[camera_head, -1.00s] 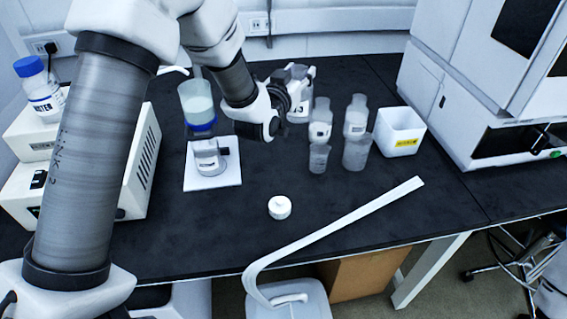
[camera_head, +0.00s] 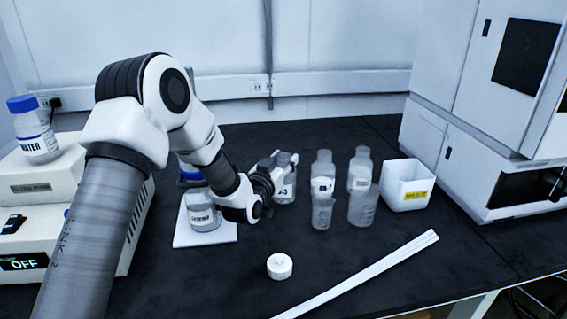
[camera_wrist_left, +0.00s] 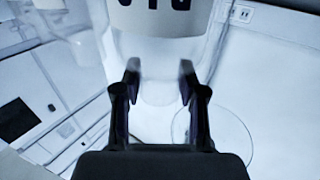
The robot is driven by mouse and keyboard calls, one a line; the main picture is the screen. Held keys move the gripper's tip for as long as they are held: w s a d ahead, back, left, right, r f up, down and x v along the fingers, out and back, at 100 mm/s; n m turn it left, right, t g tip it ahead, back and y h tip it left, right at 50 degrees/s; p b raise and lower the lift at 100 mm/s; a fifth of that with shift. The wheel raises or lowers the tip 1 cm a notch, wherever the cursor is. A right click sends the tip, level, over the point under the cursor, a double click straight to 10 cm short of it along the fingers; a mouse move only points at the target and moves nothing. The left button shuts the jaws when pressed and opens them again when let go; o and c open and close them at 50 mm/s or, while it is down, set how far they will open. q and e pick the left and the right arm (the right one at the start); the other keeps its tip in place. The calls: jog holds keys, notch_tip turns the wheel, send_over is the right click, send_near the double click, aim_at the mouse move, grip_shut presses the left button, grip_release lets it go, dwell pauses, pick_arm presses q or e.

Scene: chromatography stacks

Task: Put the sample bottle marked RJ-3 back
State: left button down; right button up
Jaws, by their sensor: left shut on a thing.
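My left gripper (camera_head: 264,180) is shut on a clear bottle (camera_head: 286,187) with a white label, at the back middle of the black bench. The label's visible part ends in "3" in the head view; the rest is hard to read. In the left wrist view the fingers (camera_wrist_left: 160,88) stand on both sides of the clear bottle (camera_wrist_left: 158,55), with part of its dark lettering at the top edge. I cannot tell whether the bottle's base touches the bench. My right gripper is not in view.
Two labelled bottles (camera_head: 322,168) (camera_head: 361,168) stand right of the held one, with clear beakers (camera_head: 322,212) (camera_head: 362,206) before them. A white bin (camera_head: 405,190) is further right. A jar (camera_head: 203,213) sits on a white plate at left. A white cap (camera_head: 280,266) lies in front.

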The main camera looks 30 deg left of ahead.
pick_arm(q)
jog(key=shift+r, duration=0.1)
jog(key=c, duration=0.7)
grip_release()
jog(key=shift+o, duration=0.2)
jog(key=s, duration=1.2)
jog(key=shift+d, duration=0.35)
